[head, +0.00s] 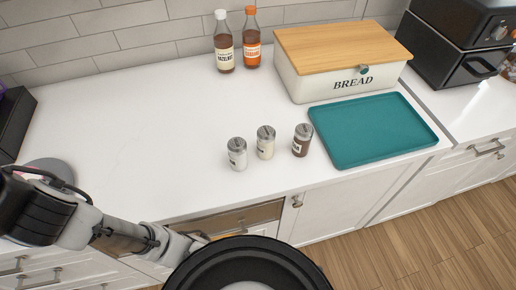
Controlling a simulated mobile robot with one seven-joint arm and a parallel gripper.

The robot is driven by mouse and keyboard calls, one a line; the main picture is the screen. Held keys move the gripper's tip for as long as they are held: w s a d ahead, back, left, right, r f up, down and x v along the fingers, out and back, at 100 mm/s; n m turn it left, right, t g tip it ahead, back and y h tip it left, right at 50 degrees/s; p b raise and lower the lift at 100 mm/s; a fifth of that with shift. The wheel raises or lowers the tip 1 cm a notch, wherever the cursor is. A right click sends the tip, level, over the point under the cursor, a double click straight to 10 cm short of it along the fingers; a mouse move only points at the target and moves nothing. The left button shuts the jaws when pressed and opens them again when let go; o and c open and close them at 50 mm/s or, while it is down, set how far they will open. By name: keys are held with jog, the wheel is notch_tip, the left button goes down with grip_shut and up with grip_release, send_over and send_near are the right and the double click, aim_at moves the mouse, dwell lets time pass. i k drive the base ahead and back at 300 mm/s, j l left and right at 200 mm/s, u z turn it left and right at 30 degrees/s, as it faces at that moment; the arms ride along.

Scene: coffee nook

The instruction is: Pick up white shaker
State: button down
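Three small shakers with metal lids stand upright in a slanting row on the white counter in the head view. The white shaker (237,155) is the leftmost and nearest the front edge. A cream-coloured shaker (265,143) stands just right of it, and a dark brown shaker (302,141) is at the right end. Small gaps show between them. My arm reaches in from the lower left, in front of the counter. Its far end passes behind a round black part of my own body, so my gripper's fingers are hidden.
A teal tray (372,130) lies right of the shakers. A bread box (340,62) with a wooden lid stands behind it. Two syrup bottles (224,42) (252,38) stand by the wall. A black appliance (462,42) is at far right.

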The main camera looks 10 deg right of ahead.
aim_at(237, 147)
jog(key=k+l+z, duration=0.2)
jog(key=z, duration=0.2)
jog(key=k+l+z, duration=0.1)
jog(key=l+z, duration=0.25)
jog(key=l, duration=0.1)
